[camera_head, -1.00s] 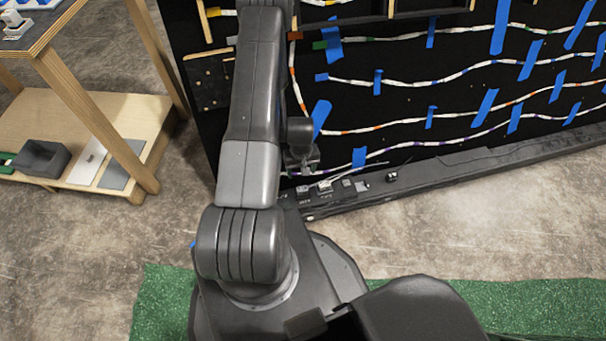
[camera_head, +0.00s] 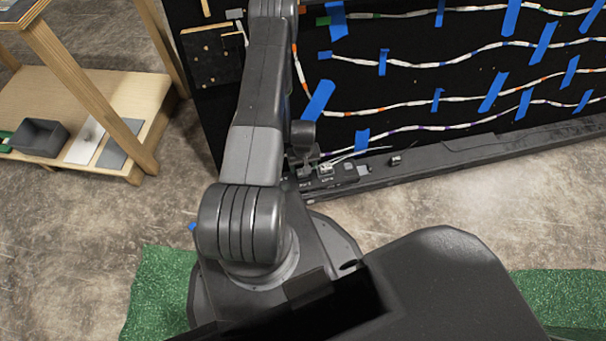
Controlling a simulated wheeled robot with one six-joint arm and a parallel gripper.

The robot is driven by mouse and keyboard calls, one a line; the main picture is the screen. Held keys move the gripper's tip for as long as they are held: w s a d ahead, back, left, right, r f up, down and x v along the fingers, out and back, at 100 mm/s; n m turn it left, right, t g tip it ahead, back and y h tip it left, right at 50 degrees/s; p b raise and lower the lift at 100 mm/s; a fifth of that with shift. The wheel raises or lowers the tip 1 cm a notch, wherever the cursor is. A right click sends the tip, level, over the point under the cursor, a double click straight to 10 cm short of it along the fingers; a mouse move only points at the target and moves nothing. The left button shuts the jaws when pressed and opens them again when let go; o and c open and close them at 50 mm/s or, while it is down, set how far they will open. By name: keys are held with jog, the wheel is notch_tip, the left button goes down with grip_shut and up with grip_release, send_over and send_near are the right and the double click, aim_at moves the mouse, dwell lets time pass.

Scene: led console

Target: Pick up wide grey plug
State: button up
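Several small plugs and connectors sit on the black ledge (camera_head: 430,172) at the foot of the black board. A light grey plug (camera_head: 325,169) sits near the ledge's left end, with a pale cable running up to the right from near it. I cannot tell for sure whether it is the wide one. A small dark block (camera_head: 395,160) sits farther right on the ledge. My gripper (camera_head: 306,168) points down at the ledge's left end, just left of the light grey plug. Its fingers are dark and too small to make out, and my arm hides part of the ledge.
The black board (camera_head: 400,90) carries wavy wired strips held by blue tape. A wooden shelf unit (camera_head: 130,95) at left holds a dark grey bin (camera_head: 39,137) and flat panels. Bare concrete floor (camera_head: 450,215) lies before the ledge, with green matting (camera_head: 160,290) nearer me.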

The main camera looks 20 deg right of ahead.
aim_at(303, 174)
notch_tip(303, 174, down, 4)
jog(key=shift+a+r+b, duration=0.1)
jog(key=shift+r+b, duration=0.15)
jog(key=shift+b, duration=0.1)
jog(key=shift+r, duration=0.1)
jog(key=c, duration=1.1)
